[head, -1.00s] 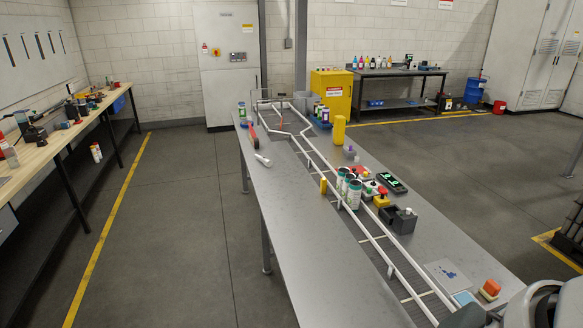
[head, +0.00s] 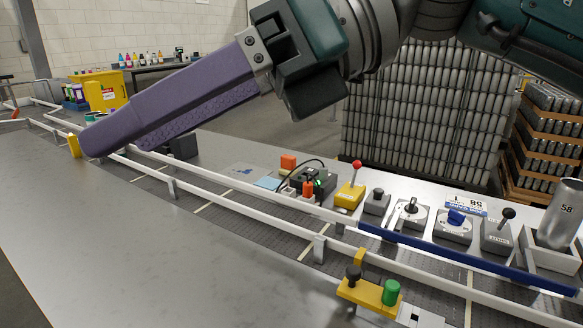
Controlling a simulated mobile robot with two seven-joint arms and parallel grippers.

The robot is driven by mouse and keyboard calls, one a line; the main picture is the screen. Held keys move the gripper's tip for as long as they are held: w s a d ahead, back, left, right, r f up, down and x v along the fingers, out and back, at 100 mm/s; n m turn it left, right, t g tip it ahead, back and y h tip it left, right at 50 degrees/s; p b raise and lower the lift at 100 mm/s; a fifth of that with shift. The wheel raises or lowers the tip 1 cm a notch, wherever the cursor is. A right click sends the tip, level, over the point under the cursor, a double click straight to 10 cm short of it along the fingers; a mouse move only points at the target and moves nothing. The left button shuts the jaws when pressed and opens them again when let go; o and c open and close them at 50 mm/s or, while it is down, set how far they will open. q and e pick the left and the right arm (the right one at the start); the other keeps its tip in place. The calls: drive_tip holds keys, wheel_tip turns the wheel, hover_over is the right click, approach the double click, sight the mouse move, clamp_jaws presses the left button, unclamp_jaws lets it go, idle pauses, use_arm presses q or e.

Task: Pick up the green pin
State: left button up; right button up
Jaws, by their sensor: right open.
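A short green cylinder (head: 391,292), which looks like the green pin, stands upright on a yellow block (head: 368,294) at the bottom right of the head view. A black knob (head: 354,272) stands beside it on the same block. My right gripper (head: 115,143), with long purple fingers, reaches in from the upper right. It is open, seen nearly side-on, and no object shows in it. Its tips appear at the far left over the conveyor, well apart from the green cylinder. My left gripper is not in view.
A conveyor with white rails (head: 240,206) crosses the metal table (head: 120,235). A blue rail (head: 465,258) edges the right. The table's front left is clear.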

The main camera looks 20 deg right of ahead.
drive_tip(key=w+d+f+n+h+b, duration=0.1)
drive_tip(key=w+d+f+h+b, duration=0.2)
drive_tip(key=d+f, duration=0.55)
drive_tip(key=g+h+b, duration=0.1)
drive_tip(key=h+b, duration=0.6)
drive_tip(key=h, duration=0.3)
hover_over(394, 284)
wheel_tip(394, 284, down, 8)
drive_tip(key=shift+s, duration=0.15)
wheel_tip(394, 284, down, 3)
drive_tip(key=shift+d+f, duration=0.1)
drive_tip(key=shift+f, duration=0.05)
wheel_tip(394, 284, down, 6)
drive_tip(key=shift+r, duration=0.2)
drive_tip(key=c, duration=0.8)
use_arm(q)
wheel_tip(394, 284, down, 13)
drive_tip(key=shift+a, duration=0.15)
use_arm(e)
clamp_jaws()
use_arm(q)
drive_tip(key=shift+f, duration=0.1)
